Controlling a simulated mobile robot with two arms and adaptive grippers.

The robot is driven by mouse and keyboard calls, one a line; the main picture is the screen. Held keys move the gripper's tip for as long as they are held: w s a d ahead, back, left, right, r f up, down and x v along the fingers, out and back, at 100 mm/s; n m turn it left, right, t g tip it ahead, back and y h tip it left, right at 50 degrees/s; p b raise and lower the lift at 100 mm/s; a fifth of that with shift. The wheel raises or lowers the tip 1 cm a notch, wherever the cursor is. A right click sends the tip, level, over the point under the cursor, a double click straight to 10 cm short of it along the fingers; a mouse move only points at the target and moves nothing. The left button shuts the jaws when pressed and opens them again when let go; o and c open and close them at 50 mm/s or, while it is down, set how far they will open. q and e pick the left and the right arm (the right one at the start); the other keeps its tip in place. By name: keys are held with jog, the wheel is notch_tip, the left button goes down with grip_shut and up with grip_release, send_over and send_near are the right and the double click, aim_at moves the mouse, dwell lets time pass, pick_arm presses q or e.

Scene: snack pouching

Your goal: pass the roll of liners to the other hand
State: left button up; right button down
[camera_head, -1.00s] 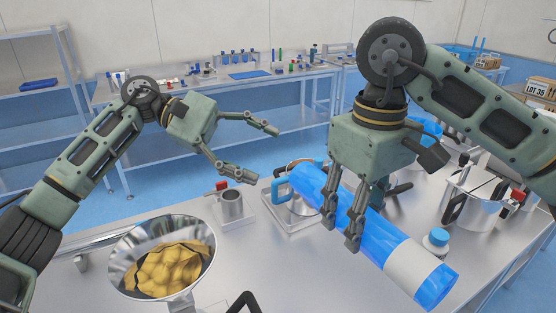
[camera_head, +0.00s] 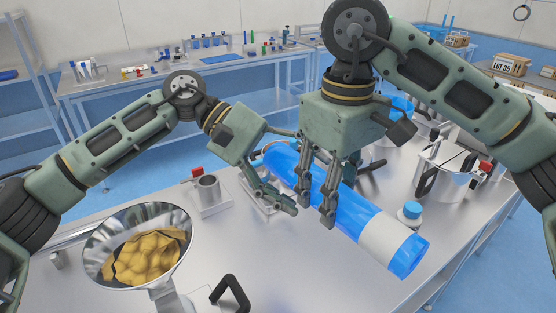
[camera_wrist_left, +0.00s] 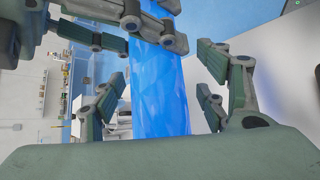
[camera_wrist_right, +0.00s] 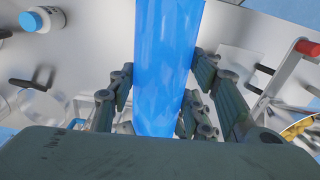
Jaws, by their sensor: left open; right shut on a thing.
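The roll of liners (camera_head: 362,214) is a long blue cylinder with a white band near its right end. My right gripper (camera_head: 315,207) is shut on it from above and holds it slanting over the table; the roll also lies between its fingers in the right wrist view (camera_wrist_right: 166,62). My left gripper (camera_head: 288,172) is open at the roll's far left end. In the left wrist view the roll (camera_wrist_left: 160,92) passes between the left fingers, with gaps visible on both sides. The far end is partly hidden by my grippers.
A metal funnel scoop (camera_head: 100,245) with yellow snacks stands front left. A small metal cup on a stand (camera_head: 208,188) is left of the grippers. A white bottle with a blue cap (camera_head: 410,213) and a steel pot (camera_head: 440,172) stand at right. The front middle table is mostly clear.

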pick_arm(q)
jog(key=shift+x, duration=0.85)
jog(key=shift+c, duration=0.2)
jog(key=c, duration=1.4)
jog(key=o, duration=1.4)
jog(key=shift+o, duration=0.2)
